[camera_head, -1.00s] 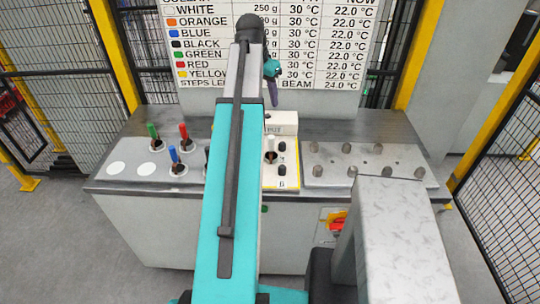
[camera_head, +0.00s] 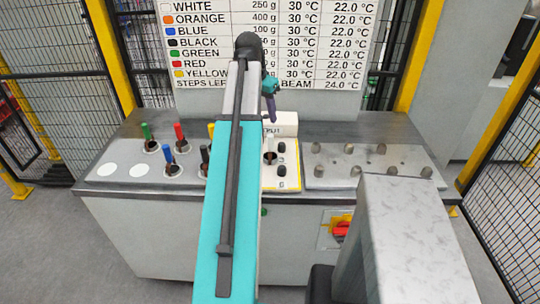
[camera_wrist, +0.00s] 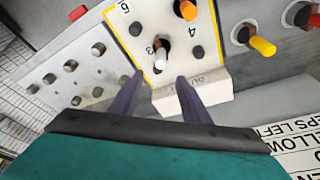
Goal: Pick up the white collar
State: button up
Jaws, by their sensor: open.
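The white collar (camera_head: 270,145) is a small upright white cylinder standing in a dark hole on the yellow-edged white panel. In the wrist view the white collar (camera_wrist: 160,60) shows just beyond my fingertips, in line with the gap between them. My gripper (camera_head: 272,112) hangs above the panel, over the white collar, with its purple fingers pointing down. In the wrist view my gripper (camera_wrist: 160,82) is open, with nothing between its fingers. The fingers look apart from the collar.
Green (camera_head: 147,133), red (camera_head: 180,133), blue (camera_head: 168,157) and black (camera_head: 204,155) collars stand to the left. Orange (camera_wrist: 186,10) and yellow (camera_wrist: 262,46) collars show in the wrist view. A white block (camera_wrist: 205,92) borders the panel. A grey plate (camera_head: 350,172) with several knobs lies right.

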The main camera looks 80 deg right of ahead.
aim_at(269, 135)
jog(key=shift+f, duration=0.1)
jog(key=shift+p+x, duration=1)
jog(key=shift+x, duration=3.2)
jog(key=shift+f, duration=0.1)
jog(key=shift+p+x, duration=1.25)
jog(key=shift+x, duration=1.25)
jog(key=shift+w, duration=0.1)
grip_shut()
jog(key=shift+d, duration=0.1)
